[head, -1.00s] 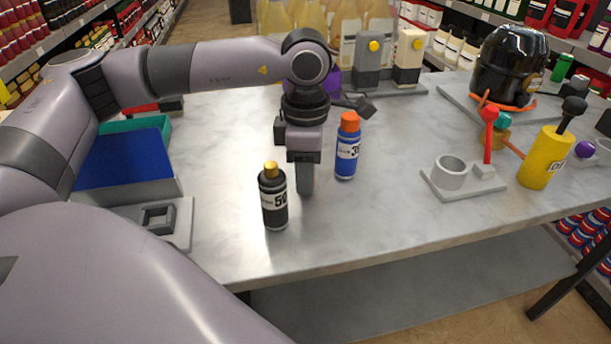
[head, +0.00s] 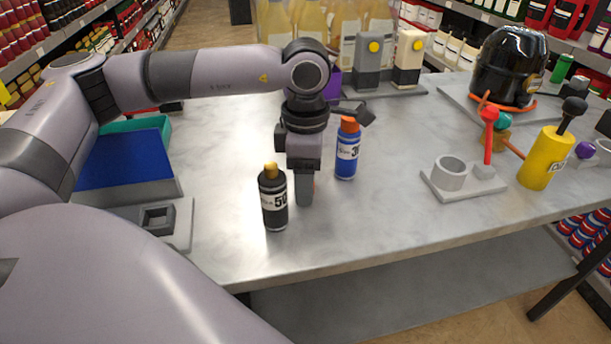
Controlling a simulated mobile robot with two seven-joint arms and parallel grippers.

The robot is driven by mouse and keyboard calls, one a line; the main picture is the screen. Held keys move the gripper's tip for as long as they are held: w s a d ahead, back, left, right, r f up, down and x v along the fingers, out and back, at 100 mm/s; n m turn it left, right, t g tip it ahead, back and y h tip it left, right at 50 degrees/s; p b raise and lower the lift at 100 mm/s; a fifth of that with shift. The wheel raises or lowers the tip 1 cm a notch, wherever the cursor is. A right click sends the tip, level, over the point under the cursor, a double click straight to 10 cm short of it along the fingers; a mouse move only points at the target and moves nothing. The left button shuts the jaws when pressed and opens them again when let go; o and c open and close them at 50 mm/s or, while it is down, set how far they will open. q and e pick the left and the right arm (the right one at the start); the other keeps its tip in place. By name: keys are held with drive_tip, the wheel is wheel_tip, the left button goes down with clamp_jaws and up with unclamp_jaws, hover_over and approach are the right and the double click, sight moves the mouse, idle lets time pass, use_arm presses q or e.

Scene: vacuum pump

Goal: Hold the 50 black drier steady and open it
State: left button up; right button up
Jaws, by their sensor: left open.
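The 50 black drier (head: 274,201) is a black bottle with a white "50" label and a gold cap (head: 270,170). It stands upright near the table's front edge. My left gripper (head: 304,196) points down just to the right of it. Its jaws are open and empty, and I see a narrow gap between it and the black bottle. A blue bottle with an orange cap (head: 347,150) and a "30" label stands just right of and behind the gripper. My right gripper is not in view.
A grey base with a ring holder (head: 450,175) and red lever sits at the right, with a yellow cylinder (head: 541,160) beyond it. A black pump (head: 508,68) stands at back right. A blue-topped box (head: 125,160) and grey fixture (head: 160,218) are left.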

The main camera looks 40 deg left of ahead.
use_arm(q)
wheel_tip(320, 180, up, 12)
idle(0.4)
